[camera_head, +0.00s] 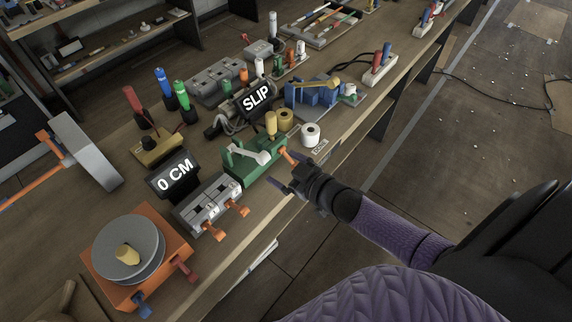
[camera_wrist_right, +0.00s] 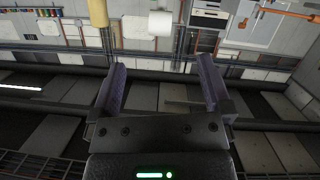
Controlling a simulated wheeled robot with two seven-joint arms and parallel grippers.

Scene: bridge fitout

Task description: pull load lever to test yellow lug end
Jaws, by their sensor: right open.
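My right gripper (camera_head: 280,182) is open beside the front edge of the workbench, next to a green device (camera_head: 240,163). The device has a pale lever arm (camera_head: 262,157) on top and an orange handle (camera_head: 287,154) at its right end. I cannot tell which of the handles is the load lever. A black display reading SLIP (camera_head: 257,97) stands behind it. In the right wrist view the two fingers (camera_wrist_right: 160,80) are apart with nothing between them. The yellow lug end cannot be made out surely. My left gripper is not in view.
A blue device (camera_head: 312,93) with a yellow lever stands farther along the bench. A 0 CM display (camera_head: 173,174), grey clamp block (camera_head: 208,203) and orange turntable base (camera_head: 96,273) lie left.

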